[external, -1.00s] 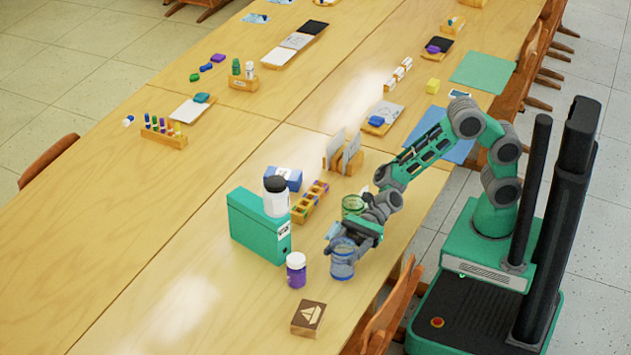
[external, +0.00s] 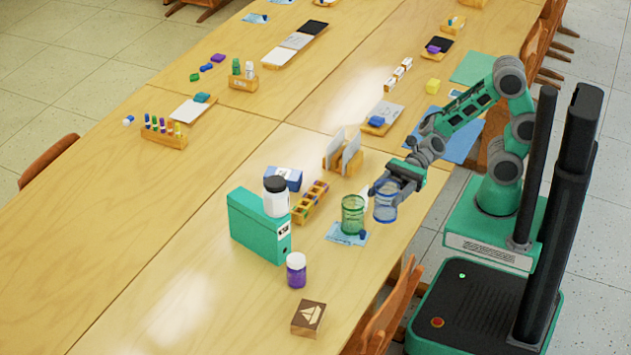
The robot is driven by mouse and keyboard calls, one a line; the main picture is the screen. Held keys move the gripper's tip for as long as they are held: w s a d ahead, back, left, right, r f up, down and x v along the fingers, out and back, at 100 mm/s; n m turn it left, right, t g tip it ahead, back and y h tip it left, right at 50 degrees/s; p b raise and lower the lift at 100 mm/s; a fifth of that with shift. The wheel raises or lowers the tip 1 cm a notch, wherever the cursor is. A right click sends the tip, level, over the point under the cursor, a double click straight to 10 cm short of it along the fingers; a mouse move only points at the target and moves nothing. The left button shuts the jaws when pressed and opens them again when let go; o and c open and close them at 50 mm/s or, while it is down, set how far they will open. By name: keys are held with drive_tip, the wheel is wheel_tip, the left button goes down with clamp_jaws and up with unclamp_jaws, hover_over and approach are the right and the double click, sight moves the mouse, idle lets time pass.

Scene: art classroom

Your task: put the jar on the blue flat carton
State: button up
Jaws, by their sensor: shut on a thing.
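My gripper (external: 385,190) is shut on a clear blue jar (external: 385,207), held upright around its upper part. It is right of a clear green jar (external: 352,212). I cannot tell whether the blue jar's bottom touches the table. A blue carton with a pale label (external: 291,176) lies behind a white jar with a black lid (external: 276,203) and is partly hidden by it. A light blue flat piece (external: 337,234) lies under or beside the green jar, with a small dark blue item on it.
A teal box file (external: 255,232) is by the white jar. A purple jar with a white lid (external: 296,272) and a wooden box (external: 308,318) stand nearer the front. A paint tray (external: 310,202) and card holder (external: 343,158) stand behind. The table (external: 220,300) is clear at front left.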

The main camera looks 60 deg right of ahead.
drive_tip(key=w+d+f+m+t+h+p, duration=0.1)
drive_tip(key=w+d+m+t+h+p, duration=0.35)
drive_tip(key=w, duration=0.65)
drive_tip(key=w+d+f+m+t+h+p, duration=0.1)
drive_tip(key=w+d+f+m+t+p, duration=0.2)
drive_tip(key=w+d+t, duration=0.45)
drive_tip(key=w+d+r+m+t+h, duration=0.2)
drive_tip(key=w+d+r+m+h, duration=0.3)
drive_tip(key=w+d, duration=0.35)
hover_over(283, 173)
drive_tip(key=shift+n+h, duration=0.25)
wheel_tip(283, 173, down, 12)
drive_tip(key=shift+r, duration=0.15)
